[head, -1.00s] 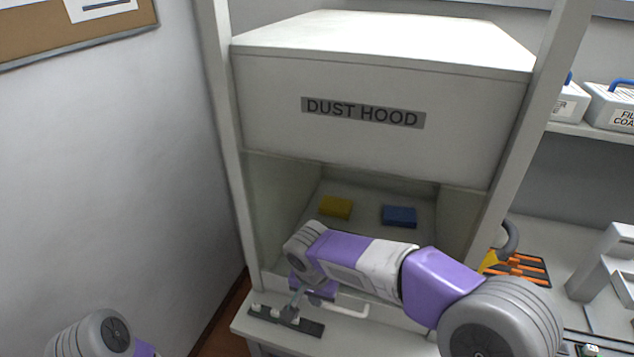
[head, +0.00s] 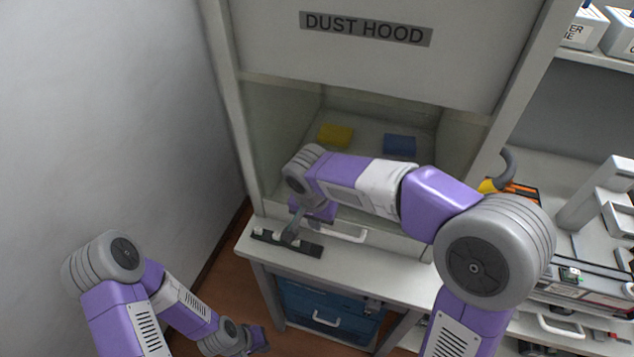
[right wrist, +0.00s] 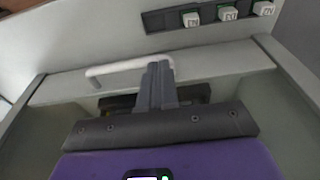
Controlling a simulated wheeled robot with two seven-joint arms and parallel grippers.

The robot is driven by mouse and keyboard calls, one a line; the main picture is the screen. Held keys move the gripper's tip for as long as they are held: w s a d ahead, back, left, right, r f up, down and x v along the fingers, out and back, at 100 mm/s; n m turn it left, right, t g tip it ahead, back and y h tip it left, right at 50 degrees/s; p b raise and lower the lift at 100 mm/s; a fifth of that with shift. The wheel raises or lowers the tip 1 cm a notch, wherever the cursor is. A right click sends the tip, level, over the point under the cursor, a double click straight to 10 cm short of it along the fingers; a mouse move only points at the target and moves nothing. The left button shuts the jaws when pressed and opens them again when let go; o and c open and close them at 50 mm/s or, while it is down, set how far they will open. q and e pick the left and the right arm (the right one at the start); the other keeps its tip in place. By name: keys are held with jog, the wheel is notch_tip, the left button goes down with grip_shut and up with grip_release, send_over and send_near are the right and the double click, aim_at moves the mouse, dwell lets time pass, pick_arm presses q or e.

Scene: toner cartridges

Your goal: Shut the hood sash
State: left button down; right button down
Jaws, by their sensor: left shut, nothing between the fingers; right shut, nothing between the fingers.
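The dust hood (head: 445,68) has a pale upper front panel. A pale strip (head: 405,243) with a white bar handle (head: 348,234) runs low across its front. The handle also shows in the right wrist view (right wrist: 115,68). Above the strip the inside of the hood is visible; I cannot tell whether a clear pane covers it. My right gripper (head: 289,240) is shut and empty at the handle's left in the head view. In the right wrist view its fingers (right wrist: 158,68) overlap one handle end; contact is unclear. My left gripper (head: 264,340) is shut and empty, low before the cabinet.
A yellow block (head: 335,135) and a blue block (head: 399,145) lie inside the hood. A black switch strip (head: 286,243) lies on the bench front, above a blue drawer unit (head: 325,305). A wall stands left. Shelves and a crowded bench are right.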

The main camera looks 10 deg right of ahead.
notch_tip(320, 180, up, 12)
jog(key=s+a+p, duration=0.1)
jog(key=s+p, duration=0.1)
jog(key=p, duration=0.1)
